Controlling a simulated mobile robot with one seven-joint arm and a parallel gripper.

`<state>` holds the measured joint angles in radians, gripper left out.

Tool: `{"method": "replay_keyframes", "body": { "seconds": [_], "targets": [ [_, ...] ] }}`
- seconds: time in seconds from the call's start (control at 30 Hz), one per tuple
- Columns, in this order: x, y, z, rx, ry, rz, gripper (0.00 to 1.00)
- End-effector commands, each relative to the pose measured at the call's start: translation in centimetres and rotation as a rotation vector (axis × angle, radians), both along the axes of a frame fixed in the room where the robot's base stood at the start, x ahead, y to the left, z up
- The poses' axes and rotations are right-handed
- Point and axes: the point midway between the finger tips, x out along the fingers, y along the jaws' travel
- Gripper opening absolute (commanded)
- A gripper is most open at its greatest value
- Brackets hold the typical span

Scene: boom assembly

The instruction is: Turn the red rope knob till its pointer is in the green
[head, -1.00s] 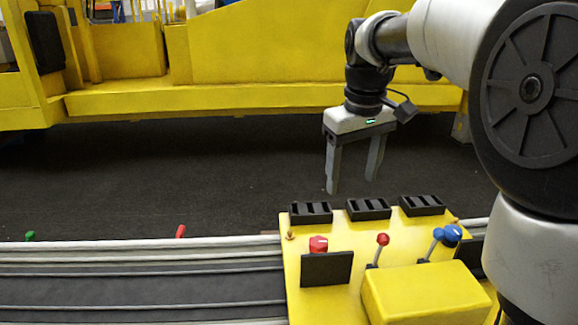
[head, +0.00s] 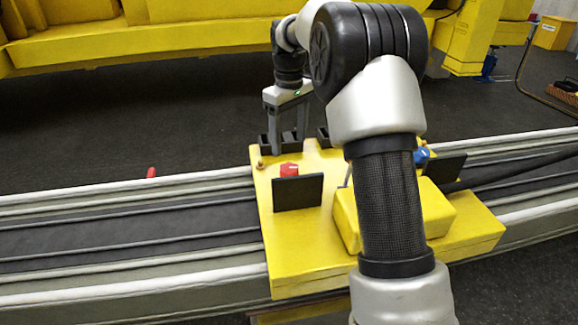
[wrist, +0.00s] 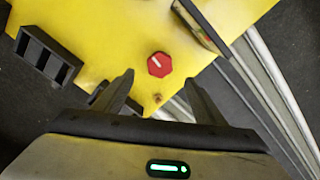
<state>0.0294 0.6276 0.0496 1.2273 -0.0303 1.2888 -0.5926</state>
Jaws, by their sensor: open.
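The red rope knob (head: 289,169) stands on the yellow control panel (head: 330,250), behind a dark upright plate. In the wrist view the red knob (wrist: 159,64) is six-sided with a white pointer line on top. My gripper (head: 287,152) hangs fingers down over the panel's back left part, by the black slotted blocks and close to the knob. In the wrist view my gripper (wrist: 157,80) has its fingers apart with nothing between them, and the knob lies just beyond the fingertips, apart from them.
The dark plate (head: 298,193) stands in front of the knob. Black slotted blocks (wrist: 47,55) line the panel's back edge. A blue knob (head: 421,155) is at the right, partly behind my arm. A small orange peg (wrist: 157,98) is near the knob.

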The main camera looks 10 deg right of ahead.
Motion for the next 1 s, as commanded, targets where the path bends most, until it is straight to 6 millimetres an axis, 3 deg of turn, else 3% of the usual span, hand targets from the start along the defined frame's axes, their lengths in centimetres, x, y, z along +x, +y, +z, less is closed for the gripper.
{"method": "replay_keyframes", "body": {
  "seconds": [0.2, 0.4, 0.83, 0.87, 1.0],
  "targets": [
    [-0.1, 0.0, -4.9, 0.000, 0.002, 0.000, 0.65],
    [0.0, 0.0, -7.7, 0.000, 0.000, 0.000, 0.65],
    [0.0, 0.0, -8.8, 0.000, -0.001, 0.000, 0.65],
    [0.0, 0.0, -8.8, 0.000, -0.001, 0.000, 0.63],
    [0.0, 0.0, -8.8, 0.000, -0.001, 0.000, 0.39]
  ]
}}
